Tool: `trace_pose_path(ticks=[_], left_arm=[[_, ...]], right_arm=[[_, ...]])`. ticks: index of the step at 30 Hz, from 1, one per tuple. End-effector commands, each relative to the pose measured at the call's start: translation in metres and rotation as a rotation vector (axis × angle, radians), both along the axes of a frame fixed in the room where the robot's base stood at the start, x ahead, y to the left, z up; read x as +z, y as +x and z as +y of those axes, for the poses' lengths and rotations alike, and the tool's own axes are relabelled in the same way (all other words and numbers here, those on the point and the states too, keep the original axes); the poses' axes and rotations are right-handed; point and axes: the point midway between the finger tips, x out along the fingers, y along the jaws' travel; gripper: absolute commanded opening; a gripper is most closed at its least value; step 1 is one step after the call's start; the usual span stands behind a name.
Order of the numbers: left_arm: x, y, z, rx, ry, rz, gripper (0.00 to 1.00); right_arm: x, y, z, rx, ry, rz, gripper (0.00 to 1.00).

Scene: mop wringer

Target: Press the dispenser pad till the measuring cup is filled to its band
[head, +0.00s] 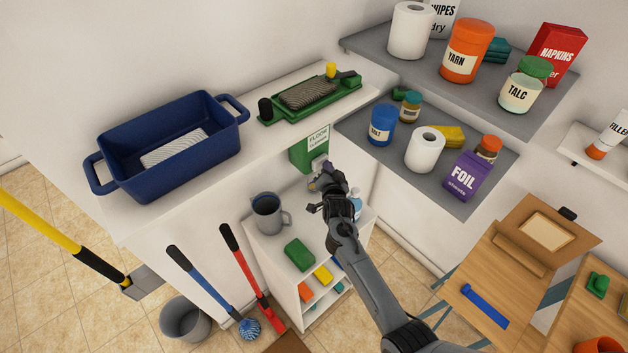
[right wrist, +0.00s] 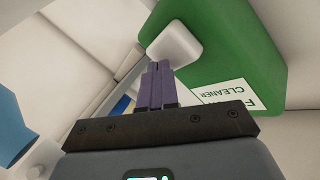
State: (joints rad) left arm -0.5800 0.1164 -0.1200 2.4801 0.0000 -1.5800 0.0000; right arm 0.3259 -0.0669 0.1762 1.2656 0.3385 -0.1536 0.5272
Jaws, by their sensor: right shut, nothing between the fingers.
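The green floor cleaner dispenser (head: 311,152) is fixed below the white counter. Its pale pad (right wrist: 174,44) shows in the right wrist view, and the head view shows it just beyond my right gripper (head: 325,183). The gripper's purple fingers (right wrist: 157,84) are shut and empty, with their tips at the pad's lower edge; I cannot tell whether they touch it. The grey measuring cup (head: 268,213) stands upright on the white shelf unit, left of my gripper. Its band and fill level cannot be made out. My left gripper is not in view.
A green block (head: 299,254) lies on the shelf unit in front of the cup. A blue tub (head: 166,148) and a green tray (head: 318,98) with a grater stand on the counter above. Grey shelves (head: 462,193) with goods are at the right.

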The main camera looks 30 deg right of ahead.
Motion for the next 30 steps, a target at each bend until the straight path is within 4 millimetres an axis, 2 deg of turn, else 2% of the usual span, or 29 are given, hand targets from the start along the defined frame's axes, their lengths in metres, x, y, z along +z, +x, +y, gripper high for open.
trace_pose_path(ticks=[22, 30], left_arm=[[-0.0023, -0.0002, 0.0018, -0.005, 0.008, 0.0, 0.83], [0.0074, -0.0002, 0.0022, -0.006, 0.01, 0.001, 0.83]], right_arm=[[-0.0005, 0.0028, 0.0009, 0.001, 0.0, 0.001, 0.0], [0.0019, -0.0059, -0.0008, 0.0, 0.001, 0.001, 0.0]])
